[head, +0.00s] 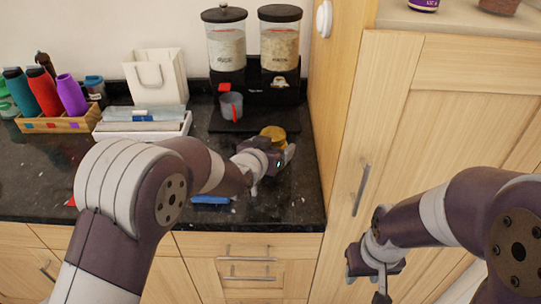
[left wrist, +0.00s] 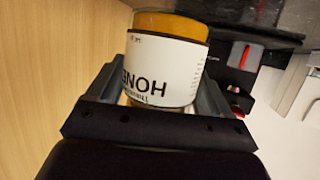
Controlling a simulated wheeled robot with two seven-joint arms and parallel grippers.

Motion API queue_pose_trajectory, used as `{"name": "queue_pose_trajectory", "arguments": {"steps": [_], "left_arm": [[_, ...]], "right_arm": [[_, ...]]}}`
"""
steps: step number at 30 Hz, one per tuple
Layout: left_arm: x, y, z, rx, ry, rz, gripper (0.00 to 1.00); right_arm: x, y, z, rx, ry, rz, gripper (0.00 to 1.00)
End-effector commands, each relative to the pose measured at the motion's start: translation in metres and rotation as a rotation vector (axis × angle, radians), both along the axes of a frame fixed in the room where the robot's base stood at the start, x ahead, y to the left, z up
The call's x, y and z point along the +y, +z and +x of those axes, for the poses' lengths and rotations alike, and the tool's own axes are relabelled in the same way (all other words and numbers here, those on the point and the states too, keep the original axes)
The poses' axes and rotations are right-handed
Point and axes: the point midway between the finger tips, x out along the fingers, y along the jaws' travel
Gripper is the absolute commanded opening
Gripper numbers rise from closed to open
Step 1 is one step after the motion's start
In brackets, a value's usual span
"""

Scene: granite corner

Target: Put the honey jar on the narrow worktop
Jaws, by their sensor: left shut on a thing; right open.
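The honey jar (head: 273,132) shows in the head view as a yellow lid over the right end of the dark granite worktop (head: 250,208). My left gripper (head: 272,157) is shut on it. In the left wrist view the jar (left wrist: 160,70) has a white label with black lettering and sits between the fingers. I cannot tell whether it touches the granite. A pale surface (head: 455,27) tops the wooden cabinet at the upper right; I cannot tell which surface is the narrow worktop. My right gripper (head: 367,285) is open and empty before the cabinet doors.
Two black-lidded dispensers (head: 227,45) stand behind the jar, with a grey cup (head: 231,105) below. A wooden side panel (head: 338,85) rises right of the granite. A blue item (head: 210,200) lies near the front edge. A purple jar (head: 425,4) stands on the pale surface.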

Motion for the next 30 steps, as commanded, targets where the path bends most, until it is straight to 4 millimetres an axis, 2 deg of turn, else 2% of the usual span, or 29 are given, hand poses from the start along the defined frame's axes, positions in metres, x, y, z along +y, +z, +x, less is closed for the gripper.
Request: {"name": "queue_pose_trajectory", "arguments": {"steps": [6, 17, 18, 19, 25, 28, 30], "left_arm": [[0.000, -0.032, 0.000, -0.001, 0.000, 0.000, 0.19], [0.000, -0.038, 0.000, -0.004, 0.000, -0.002, 0.19], [0.000, -0.038, 0.000, 0.000, 0.000, 0.000, 0.93], [0.000, -0.038, 0.000, 0.000, 0.000, 0.000, 1.00], [0.000, -0.037, -0.001, 0.001, 0.000, 0.000, 1.00], [0.000, -0.031, -0.001, 0.000, 0.000, 0.000, 1.00], [0.004, -0.031, -0.008, 0.000, 0.000, 0.000, 1.00]], "right_arm": [[0.000, -0.001, 0.000, 0.000, 0.000, 0.000, 0.43], [0.000, -0.005, 0.000, 0.000, 0.000, 0.000, 0.43], [0.000, -0.004, 0.000, 0.000, 0.000, 0.000, 0.43], [0.000, -0.004, 0.000, 0.000, 0.000, 0.000, 0.43], [0.000, -0.003, 0.000, 0.000, 0.000, 0.000, 0.43], [0.000, 0.003, 0.000, 0.000, 0.000, 0.000, 0.43], [0.000, -0.001, 0.000, 0.000, 0.000, 0.000, 0.43]]}}
